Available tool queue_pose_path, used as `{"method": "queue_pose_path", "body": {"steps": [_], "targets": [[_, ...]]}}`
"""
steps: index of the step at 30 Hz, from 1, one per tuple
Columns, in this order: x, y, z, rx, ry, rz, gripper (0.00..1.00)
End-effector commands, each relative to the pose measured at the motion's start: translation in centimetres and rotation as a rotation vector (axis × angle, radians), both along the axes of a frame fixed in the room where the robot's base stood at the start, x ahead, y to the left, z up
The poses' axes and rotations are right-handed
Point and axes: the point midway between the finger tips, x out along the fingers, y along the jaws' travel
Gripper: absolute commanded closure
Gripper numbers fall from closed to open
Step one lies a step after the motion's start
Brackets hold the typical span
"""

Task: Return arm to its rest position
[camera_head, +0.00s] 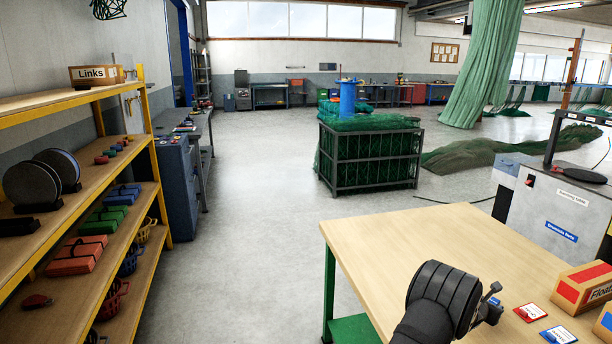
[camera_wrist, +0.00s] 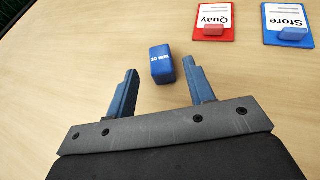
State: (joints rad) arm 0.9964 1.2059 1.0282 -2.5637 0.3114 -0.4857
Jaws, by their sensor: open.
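My gripper (camera_head: 492,298) is over the wooden table (camera_head: 400,240) at the lower right of the head view, with my dark wrist behind it. In the wrist view my gripper (camera_wrist: 161,76) is open, its two blue-grey fingers spread apart. A small blue block (camera_wrist: 161,63) with white lettering sits on the table just past and between the fingertips. No finger visibly touches it, and the gripper holds nothing.
A red-edged Quay card (camera_wrist: 213,20) and a blue-edged Store card (camera_wrist: 288,24) lie on the table. A floats box (camera_head: 583,288) stands at its right. A grey cabinet (camera_head: 560,215) stands behind, a shelf rack (camera_head: 95,180) at left. The table's left part is clear.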

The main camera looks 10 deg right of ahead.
Motion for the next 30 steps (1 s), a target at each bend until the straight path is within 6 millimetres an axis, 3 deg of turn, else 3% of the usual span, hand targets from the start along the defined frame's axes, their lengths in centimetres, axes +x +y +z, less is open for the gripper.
{"method": "queue_pose_path", "body": {"steps": [14,15,18,30], "targets": [[1.9,-4.7,-2.7,0.003,0.000,0.001,0.51],[1.9,-4.7,-0.9,-0.002,-0.003,0.000,0.51],[1.9,-4.7,1.1,-0.004,-0.004,-0.001,0.51],[1.9,-4.4,6.2,-0.002,-0.001,-0.004,0.51]]}}
